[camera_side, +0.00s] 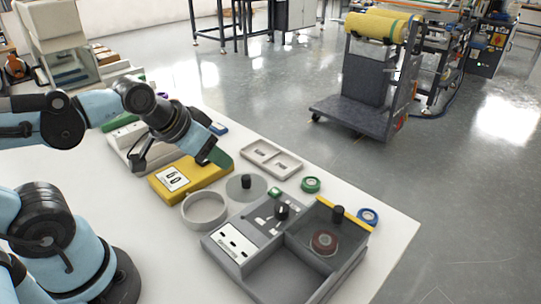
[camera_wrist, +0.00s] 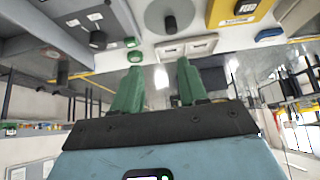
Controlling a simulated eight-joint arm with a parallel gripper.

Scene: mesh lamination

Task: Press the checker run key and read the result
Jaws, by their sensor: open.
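A grey box (camera_side: 258,272) stands at the front right of the white table, with a white label panel (camera_side: 234,243), a black knob (camera_side: 281,212) and a small green key-like part (camera_side: 275,192). I cannot tell for sure that this is the checker or its run key. A clear lid with a black knob (camera_side: 338,213) covers a dark red round part (camera_side: 324,242) in one compartment. No result readout is legible. My gripper (camera_side: 217,152) is above the yellow box (camera_side: 213,174), apart from the grey box. Its green fingers (camera_wrist: 158,77) are spread and empty in the wrist view.
A white ring dish (camera_side: 204,210) and a grey disc with a black knob (camera_side: 245,187) lie between the yellow and grey boxes.

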